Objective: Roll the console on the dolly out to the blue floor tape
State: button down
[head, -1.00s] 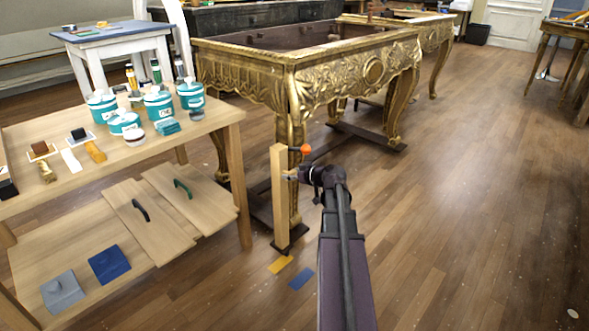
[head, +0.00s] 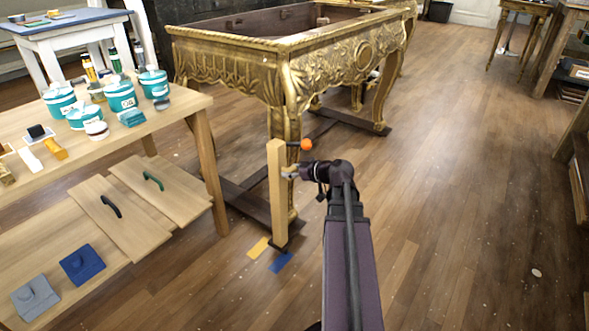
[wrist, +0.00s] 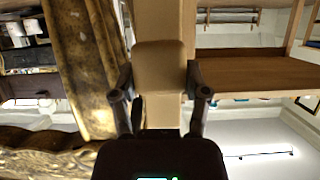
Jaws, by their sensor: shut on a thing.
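The gilt console (head: 340,60) stands on a low dark dolly (head: 240,200) with a tall pale wooden post (head: 277,195) at its near end. My gripper (head: 290,172) is shut on the post near its upper part. In the wrist view my gripper (wrist: 160,100) has a finger on each side of the post (wrist: 160,65), with gilt carving (wrist: 75,60) close on the left.
A wooden workbench (head: 205,165) with paint tubs and a lower shelf stands close on the left. An orange ball (head: 306,144) shows beside the post top. Wooden floor (head: 450,200) is clear to the right; furniture stands along the far right edge.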

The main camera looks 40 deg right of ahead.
jog(key=shift+d, duration=0.2)
jog(key=shift+c, duration=0.4)
grip_release()
jog(key=shift+a, duration=0.1)
jog(key=shift+s+a, duration=0.1)
jog(key=shift+s, duration=0.05)
